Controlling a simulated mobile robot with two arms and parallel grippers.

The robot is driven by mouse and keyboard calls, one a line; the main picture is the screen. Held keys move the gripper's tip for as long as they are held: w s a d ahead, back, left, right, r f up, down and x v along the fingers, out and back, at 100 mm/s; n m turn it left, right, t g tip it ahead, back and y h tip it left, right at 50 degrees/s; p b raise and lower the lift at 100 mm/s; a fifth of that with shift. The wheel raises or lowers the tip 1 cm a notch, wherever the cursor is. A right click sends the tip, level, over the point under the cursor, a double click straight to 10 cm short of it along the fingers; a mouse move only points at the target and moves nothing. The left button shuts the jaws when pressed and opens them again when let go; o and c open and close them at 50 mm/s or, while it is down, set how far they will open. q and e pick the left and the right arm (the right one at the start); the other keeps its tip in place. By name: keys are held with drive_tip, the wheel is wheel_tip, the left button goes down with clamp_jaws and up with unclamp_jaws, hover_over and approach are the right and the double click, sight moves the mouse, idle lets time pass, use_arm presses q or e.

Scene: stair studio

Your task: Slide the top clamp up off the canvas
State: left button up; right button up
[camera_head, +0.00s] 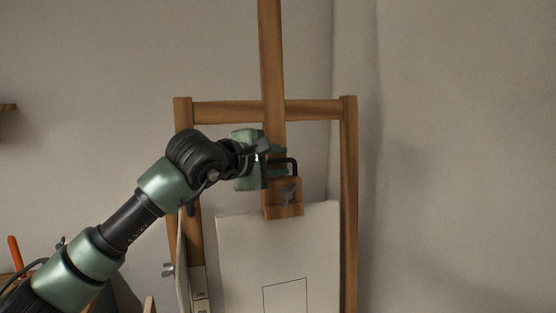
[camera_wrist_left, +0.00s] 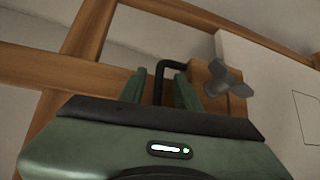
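The top clamp (camera_head: 283,207) is a wooden block on the easel's central mast, with a grey wing knob and a black bent handle (camera_head: 293,162). Its lower part overlaps the top edge of the white canvas (camera_head: 240,245). My left gripper (camera_head: 277,166) is at the handle, just above the block. In the left wrist view, the green fingers (camera_wrist_left: 163,88) stand apart on either side of the handle bar (camera_wrist_left: 158,76), with a visible gap. The clamp block (camera_wrist_left: 203,78) and wing knob are right beside them. My right gripper is out of view.
The wooden mast (camera_head: 271,60) rises clear above the clamp. A crossbar (camera_head: 225,110) and two side posts (camera_head: 349,200) frame the easel. The wall is close behind. A small shelf (camera_head: 8,107) and orange-handled tool (camera_head: 15,252) are at the left.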

use_arm(q)
clamp_jaws()
idle(1.3)
